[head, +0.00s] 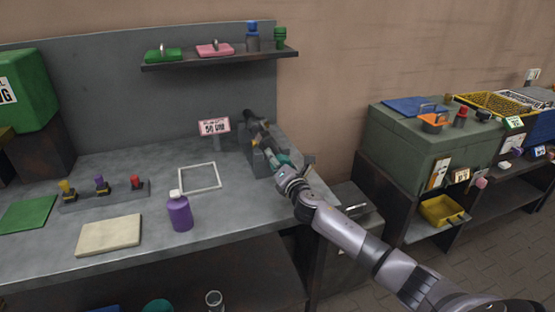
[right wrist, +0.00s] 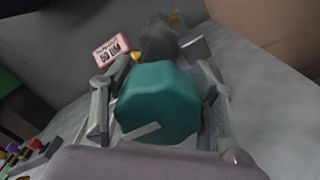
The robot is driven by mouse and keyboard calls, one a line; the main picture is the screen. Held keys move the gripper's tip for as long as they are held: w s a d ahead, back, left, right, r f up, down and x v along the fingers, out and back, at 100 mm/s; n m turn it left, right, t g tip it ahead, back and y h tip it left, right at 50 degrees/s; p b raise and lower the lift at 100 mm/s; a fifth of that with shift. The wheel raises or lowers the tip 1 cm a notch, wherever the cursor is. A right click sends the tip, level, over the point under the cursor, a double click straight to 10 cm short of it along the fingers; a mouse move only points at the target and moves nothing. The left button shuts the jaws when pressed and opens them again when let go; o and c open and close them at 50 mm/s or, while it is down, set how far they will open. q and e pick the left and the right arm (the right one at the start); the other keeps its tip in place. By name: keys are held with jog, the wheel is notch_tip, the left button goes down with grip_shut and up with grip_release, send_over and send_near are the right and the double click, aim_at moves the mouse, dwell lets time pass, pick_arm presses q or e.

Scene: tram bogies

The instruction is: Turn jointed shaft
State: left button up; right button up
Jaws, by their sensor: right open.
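The jointed shaft (head: 259,132) sits at the back right of the grey workbench, in a grey stand (head: 262,161). Its dark part points up and back, and its near end is a teal knob. In the right wrist view the teal knob (right wrist: 158,103) fills the middle, with the dark shaft (right wrist: 158,42) behind it. My right gripper (head: 284,168) is at the knob, and its open fingers (right wrist: 160,108) stand on either side of it. I cannot tell whether they touch it. My left gripper is not in view.
A pink-and-white sign (head: 214,127) stands beside the shaft. A shelf (head: 220,58) hangs above. A green cabinet (head: 418,145) stands to the right.

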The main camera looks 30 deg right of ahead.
jog(key=shift+w, duration=0.4)
jog(key=c, duration=0.9)
jog(key=shift+f, duration=0.1)
